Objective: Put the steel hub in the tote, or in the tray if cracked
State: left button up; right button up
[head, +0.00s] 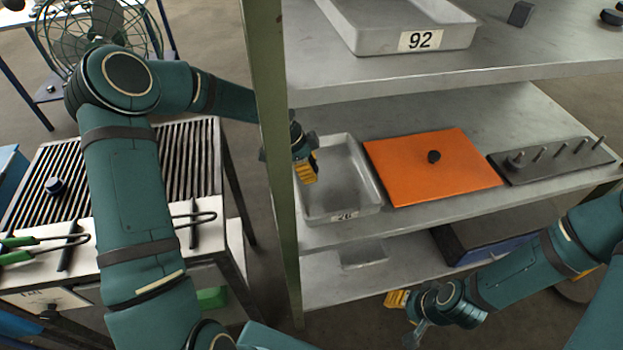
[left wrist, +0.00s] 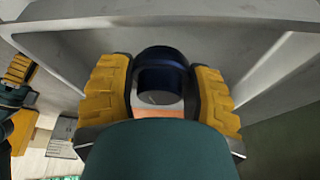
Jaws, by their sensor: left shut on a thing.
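My left gripper (head: 305,168) reaches past the green shelf post and hangs over the grey bin (head: 372,203) on the middle shelf. Its yellow pads (left wrist: 172,88) are shut on a dark, round metal piece, the steel hub (left wrist: 160,75), in the left wrist view. A small faint mark shows on the hub's face; I cannot tell whether it is a crack. Another grey bin (head: 400,40), labelled 92, stands on the upper shelf. Which one is the tote or tray is unclear. My right gripper (head: 405,318) is low at the front of the shelves, fingers apart and empty.
An orange mat (head: 400,178) with a small dark piece (head: 434,157) lies right of the bin. A dark peg board (head: 560,165) is farther right. The green post (head: 268,130) stands close to my left arm. A slatted grate (head: 115,165) and fan (head: 85,35) are left.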

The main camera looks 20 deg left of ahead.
pick_arm(q)
jog(key=shift+f+b, duration=0.4)
jog(key=shift+f, duration=1.55)
jog(key=shift+f, duration=0.2)
jog(key=o, duration=1.2)
jog(key=shift+o, duration=0.2)
jog(key=shift+r, duration=0.3)
jog(key=p+v, duration=0.3)
jog(key=v, duration=0.8)
jog(key=shift+r, duration=0.4)
jog(key=shift+s+a+f, duration=0.1)
jog(key=shift+s+a, duration=0.05)
